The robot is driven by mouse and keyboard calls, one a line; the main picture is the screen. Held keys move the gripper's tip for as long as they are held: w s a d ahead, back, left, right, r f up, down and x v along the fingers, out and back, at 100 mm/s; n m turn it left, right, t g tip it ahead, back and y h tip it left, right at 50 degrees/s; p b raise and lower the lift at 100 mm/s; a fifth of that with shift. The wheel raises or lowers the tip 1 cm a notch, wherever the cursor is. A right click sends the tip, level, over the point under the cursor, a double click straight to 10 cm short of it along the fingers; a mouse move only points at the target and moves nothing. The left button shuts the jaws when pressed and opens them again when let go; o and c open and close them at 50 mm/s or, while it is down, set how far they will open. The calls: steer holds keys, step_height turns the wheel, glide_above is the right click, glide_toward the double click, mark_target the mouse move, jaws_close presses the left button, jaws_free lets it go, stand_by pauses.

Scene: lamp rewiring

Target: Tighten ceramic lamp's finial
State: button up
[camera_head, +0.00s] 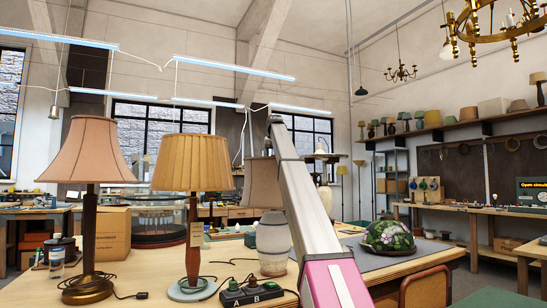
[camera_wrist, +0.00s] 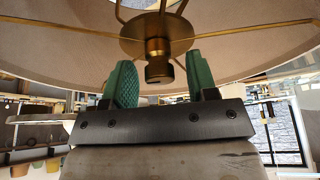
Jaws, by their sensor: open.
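The ceramic lamp has a pale ribbed body (camera_head: 272,240) on the bench, partly behind my arm in the head view. Its beige shade (camera_head: 259,182) is also partly hidden by the arm. In the wrist view the shade's inside (camera_wrist: 55,50) fills the top, with thin brass spokes meeting at a round brass hub. The brass finial (camera_wrist: 157,70) sticks out from the hub. My gripper (camera_wrist: 161,72) is open, its two green pads on either side of the finial, with a visible gap on each side. The head view does not show my gripper.
On the bench (camera_head: 418,264) stand a pink-shaded lamp (camera_head: 90,150) and a pleated yellow-shaded lamp (camera_head: 192,163) to the left. A black power strip (camera_head: 252,292) lies at the front. A stained-glass shade (camera_head: 388,237) sits on a mat at right. A chair back stands at the front right.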

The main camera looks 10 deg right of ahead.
steer(key=c, duration=0.9)
steer(key=shift+c, duration=0.2)
steer(key=shift+m, duration=0.4)
steer(key=m+h, duration=0.1)
steer(key=m, duration=0.2)
steer(key=m+h, duration=0.1)
steer(key=m, duration=0.2)
steer(key=shift+m+g+h, duration=0.3)
steer(key=shift+g, duration=0.1)
steer(key=m+g, duration=0.1)
steer(key=m, duration=0.2)
steer(key=m+g+h, duration=0.1)
steer(key=m, duration=0.2)
steer(key=shift+h, duration=0.3)
steer(key=shift+m, duration=0.4)
steer(key=o, duration=0.9)
